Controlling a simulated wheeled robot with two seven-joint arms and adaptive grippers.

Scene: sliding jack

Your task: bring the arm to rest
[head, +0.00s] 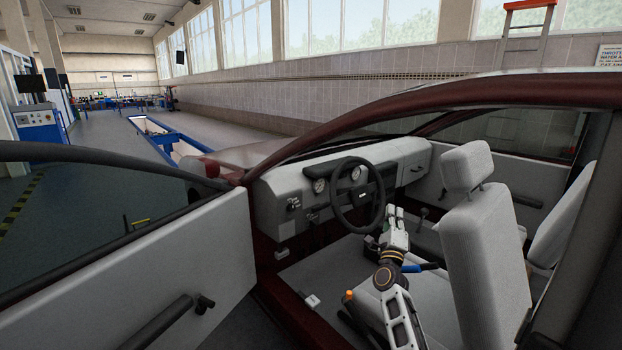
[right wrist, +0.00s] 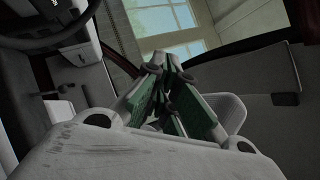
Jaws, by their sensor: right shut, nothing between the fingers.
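My right arm reaches into the car through the open door in the head view. My right gripper (head: 371,243) is inside the cabin, just below and beside the steering wheel (head: 358,198), in front of the driver's seat (head: 479,235). In the right wrist view the right gripper (right wrist: 165,62) has its green-padded fingers brought together with nothing between them. Part of the steering wheel (right wrist: 45,40) shows at the upper left there. My left gripper is not in any view.
The open car door (head: 130,270) fills the left foreground. The dashboard (head: 330,185) lies ahead of the arm, and the red door frame (head: 262,232) is left of it. A red-topped ladder (head: 527,22) stands beyond the car.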

